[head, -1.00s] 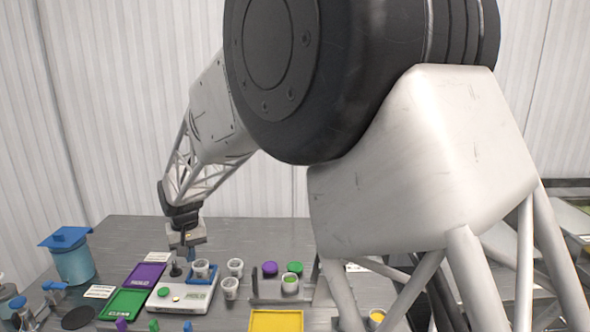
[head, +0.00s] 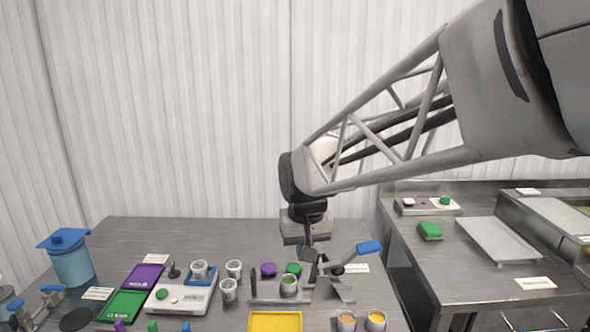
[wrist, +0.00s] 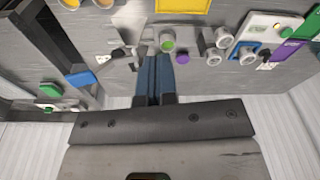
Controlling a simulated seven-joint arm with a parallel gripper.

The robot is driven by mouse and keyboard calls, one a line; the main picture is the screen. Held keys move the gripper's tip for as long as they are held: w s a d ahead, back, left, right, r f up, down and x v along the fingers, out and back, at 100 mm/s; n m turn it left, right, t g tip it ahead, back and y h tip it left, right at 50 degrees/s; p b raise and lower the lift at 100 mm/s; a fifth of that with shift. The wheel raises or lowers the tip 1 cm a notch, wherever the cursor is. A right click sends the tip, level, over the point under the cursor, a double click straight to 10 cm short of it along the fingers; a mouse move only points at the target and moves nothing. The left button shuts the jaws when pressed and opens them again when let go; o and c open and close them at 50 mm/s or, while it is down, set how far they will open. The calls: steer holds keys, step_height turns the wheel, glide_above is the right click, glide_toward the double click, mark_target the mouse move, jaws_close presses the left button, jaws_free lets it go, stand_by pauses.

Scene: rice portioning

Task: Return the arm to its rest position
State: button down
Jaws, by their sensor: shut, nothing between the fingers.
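My gripper (head: 309,258) is at the end of my arm, above the back middle of the steel table in the head view. A lever with a blue handle (head: 370,247) rises just right of my gripper. Whether the fingers touch anything is hard to tell, but they look clear.
A white scale (head: 180,299) with a blue pad and a cup, green (head: 127,304) and purple (head: 146,276) trays and a blue canister (head: 72,263) stand left. A yellow tray (head: 275,320) and two filled cups (head: 346,321) are in front. A second steel counter (head: 470,280) is right.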

steer(key=s+d+f+m, duration=0.1)
steer(key=s+d, duration=0.7)
steer(key=s, duration=0.3)
steer(key=s+d+f+m+t, duration=0.1)
steer(key=s+d, duration=0.7)
steer(key=s, duration=0.3)
steer(key=shift+s+d+m+h, duration=0.2)
steer(key=shift+d+m+h, duration=0.1)
steer(key=shift+d, duration=0.05)
